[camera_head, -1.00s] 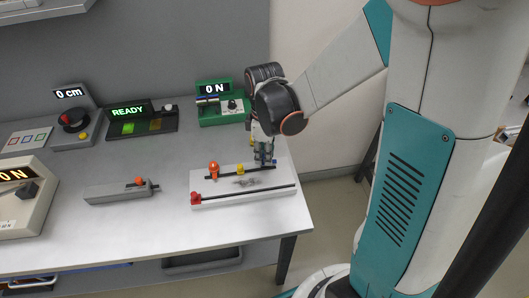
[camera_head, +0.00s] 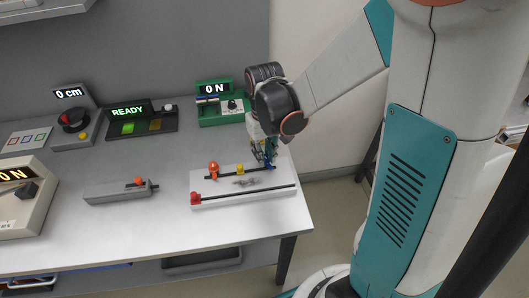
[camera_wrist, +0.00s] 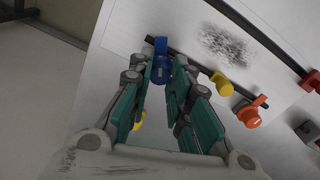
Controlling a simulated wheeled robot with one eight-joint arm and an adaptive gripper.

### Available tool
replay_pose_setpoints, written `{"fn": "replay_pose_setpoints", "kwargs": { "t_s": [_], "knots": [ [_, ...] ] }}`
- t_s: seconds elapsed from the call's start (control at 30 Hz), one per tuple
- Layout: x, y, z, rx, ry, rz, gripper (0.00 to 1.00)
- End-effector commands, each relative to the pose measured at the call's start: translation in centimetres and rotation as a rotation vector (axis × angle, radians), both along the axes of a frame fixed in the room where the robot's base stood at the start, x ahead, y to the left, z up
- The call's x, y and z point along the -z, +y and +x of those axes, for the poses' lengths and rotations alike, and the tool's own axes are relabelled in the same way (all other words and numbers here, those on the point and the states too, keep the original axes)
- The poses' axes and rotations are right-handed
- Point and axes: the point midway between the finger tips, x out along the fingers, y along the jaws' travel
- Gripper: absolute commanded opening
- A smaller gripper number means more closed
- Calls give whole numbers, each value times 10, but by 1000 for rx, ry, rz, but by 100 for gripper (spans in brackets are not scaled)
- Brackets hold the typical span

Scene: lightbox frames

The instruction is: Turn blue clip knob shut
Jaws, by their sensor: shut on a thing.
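The blue clip knob (camera_wrist: 161,68) sits at the end of a dark rail on a white board (camera_head: 243,203). In the wrist view my gripper (camera_wrist: 165,78) has its two teal fingers on either side of the knob, shut on it. A blue tab stands up from the knob toward the top of that view. In the head view my gripper (camera_head: 268,157) is at the right end of the rail and mostly hides the knob. A yellow knob (camera_head: 240,169) and an orange knob (camera_head: 214,171) sit farther left on the same rail.
A red block (camera_head: 196,199) is at the left end of the board's front rail. A grey fixture with an orange knob (camera_head: 138,181) lies to the left. A green box reading 0 N (camera_head: 222,108) stands behind. The white tabletop between them is clear.

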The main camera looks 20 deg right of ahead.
Motion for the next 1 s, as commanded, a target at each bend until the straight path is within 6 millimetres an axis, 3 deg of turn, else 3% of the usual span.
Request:
{"fn": "replay_pose_setpoints", "kwargs": {
  "t_s": [0.5, 1.0],
  "knots": [
    [0, 0, 0, 385, 0, 0, 0],
    [0, 0, 0, 488, 0, 0, 0]
  ]
}}
